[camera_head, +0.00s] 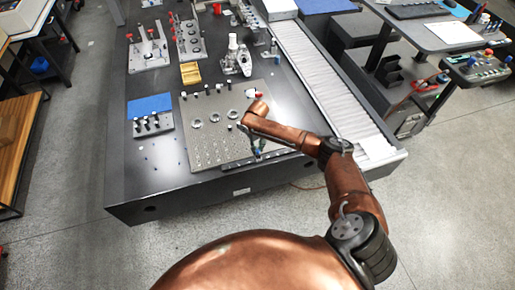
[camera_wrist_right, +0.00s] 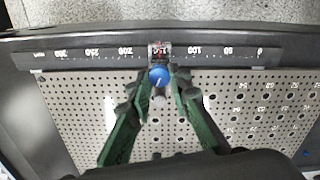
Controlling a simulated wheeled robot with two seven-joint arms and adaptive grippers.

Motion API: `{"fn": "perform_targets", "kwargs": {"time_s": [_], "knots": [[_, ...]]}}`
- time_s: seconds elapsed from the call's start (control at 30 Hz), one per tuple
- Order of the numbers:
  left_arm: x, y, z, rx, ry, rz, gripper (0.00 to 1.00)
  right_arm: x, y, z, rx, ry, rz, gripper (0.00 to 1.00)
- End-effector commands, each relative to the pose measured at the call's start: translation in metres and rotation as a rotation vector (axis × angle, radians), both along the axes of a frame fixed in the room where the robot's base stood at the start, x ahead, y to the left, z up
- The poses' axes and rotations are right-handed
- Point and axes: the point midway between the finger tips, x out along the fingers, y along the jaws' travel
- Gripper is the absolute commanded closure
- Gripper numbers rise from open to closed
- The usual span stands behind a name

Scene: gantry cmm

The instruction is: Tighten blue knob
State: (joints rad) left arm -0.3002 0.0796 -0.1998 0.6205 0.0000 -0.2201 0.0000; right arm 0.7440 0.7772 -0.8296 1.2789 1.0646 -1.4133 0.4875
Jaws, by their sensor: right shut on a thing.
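The blue knob (camera_wrist_right: 159,76) sits on a small slider on the ruled scale bar (camera_wrist_right: 90,54) in the right wrist view. My right gripper (camera_wrist_right: 160,80) has its green fingers on both sides of the knob and is shut on it. The knob shows between the fingertips with a pale line across its top. In the head view, my right gripper (camera_head: 257,150) reaches down to the front edge of the perforated plate (camera_head: 208,148), over the scale bar (camera_head: 232,164). The knob is very small there. My left gripper is not in view.
On the dark table, several black-topped pins (camera_head: 147,122) stand in a block left of the plate, near a blue pad (camera_head: 150,104). A yellow tray (camera_head: 190,73) and fixtures stand behind. A ribbed cover (camera_head: 320,75) runs along the right side.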

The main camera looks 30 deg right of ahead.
Motion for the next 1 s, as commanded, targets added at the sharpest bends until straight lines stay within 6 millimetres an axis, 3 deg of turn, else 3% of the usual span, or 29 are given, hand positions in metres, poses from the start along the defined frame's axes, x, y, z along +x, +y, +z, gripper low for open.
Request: {"fn": "perform_targets", "kwargs": {"time_s": [0.6, 1.0], "knots": [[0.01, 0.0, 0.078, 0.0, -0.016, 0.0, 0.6, -0.002, 0.002, 0.004, 0.003, 0.005, -0.501, 1.0], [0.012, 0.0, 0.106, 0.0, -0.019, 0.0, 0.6, -0.002, 0.001, 0.002, 0.001, 0.004, -0.823, 1.0]]}}
